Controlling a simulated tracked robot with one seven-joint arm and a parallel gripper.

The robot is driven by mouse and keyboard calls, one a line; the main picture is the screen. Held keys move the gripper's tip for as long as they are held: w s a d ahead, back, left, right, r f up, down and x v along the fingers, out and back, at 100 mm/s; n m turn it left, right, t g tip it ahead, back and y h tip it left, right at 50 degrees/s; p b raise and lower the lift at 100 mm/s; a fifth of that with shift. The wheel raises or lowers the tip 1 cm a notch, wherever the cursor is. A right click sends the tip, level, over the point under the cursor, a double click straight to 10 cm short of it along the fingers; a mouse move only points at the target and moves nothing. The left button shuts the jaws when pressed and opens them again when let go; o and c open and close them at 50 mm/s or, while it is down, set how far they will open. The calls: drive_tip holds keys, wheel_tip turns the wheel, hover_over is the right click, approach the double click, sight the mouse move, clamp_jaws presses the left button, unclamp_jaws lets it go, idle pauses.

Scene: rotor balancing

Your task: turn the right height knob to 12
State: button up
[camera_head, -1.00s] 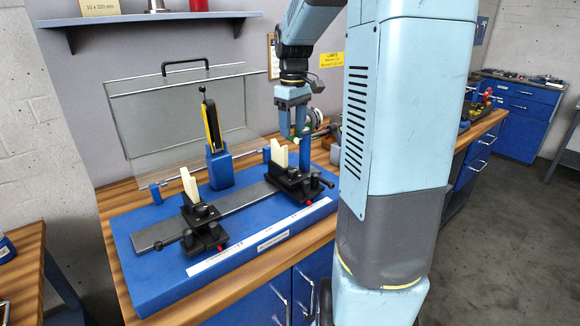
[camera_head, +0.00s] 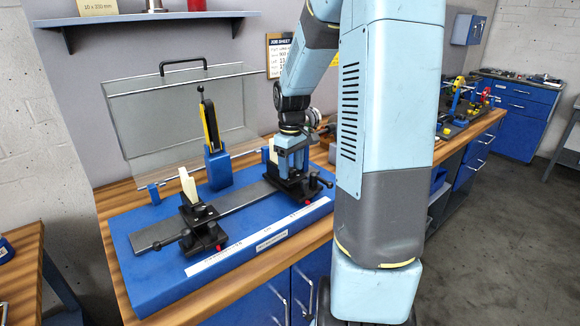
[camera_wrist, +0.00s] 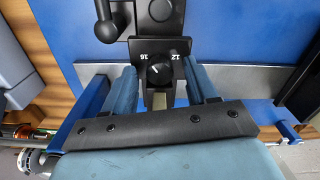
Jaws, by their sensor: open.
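The right support (camera_head: 312,186) is a black block on the rail, with the cream V-piece at its top mostly hidden by my gripper. In the wrist view, its right height knob (camera_wrist: 160,73) is a small dark round knob on a black plate (camera_wrist: 145,45) marked with what looks like 16 on the left and 12 on the right. A light mark on the knob points to the upper left, toward the 16 side. My gripper (camera_head: 292,172) is open over this support. In the wrist view, its blue fingers (camera_wrist: 161,84) stand on either side of the knob, apart from it.
The left support (camera_head: 203,226) with its cream V-piece stands on the grey rail (camera_head: 160,232) of the blue base (camera_head: 135,290). A blue post with a yellow-black gauge (camera_head: 211,128) and a clear hinged guard (camera_head: 165,110) stand behind.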

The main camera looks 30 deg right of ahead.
drive_tip(key=c, duration=1)
drive_tip(key=shift+a, duration=0.15)
drive_tip(key=shift+c, duration=0.3)
drive_tip(key=shift+d+f+m, duration=0.1)
drive_tip(key=shift+d+m, duration=0.1)
drive_tip(key=shift+m, duration=0.6)
drive_tip(key=shift+s+m, duration=0.1)
drive_tip(key=shift+m, duration=0.7)
idle(0.8)
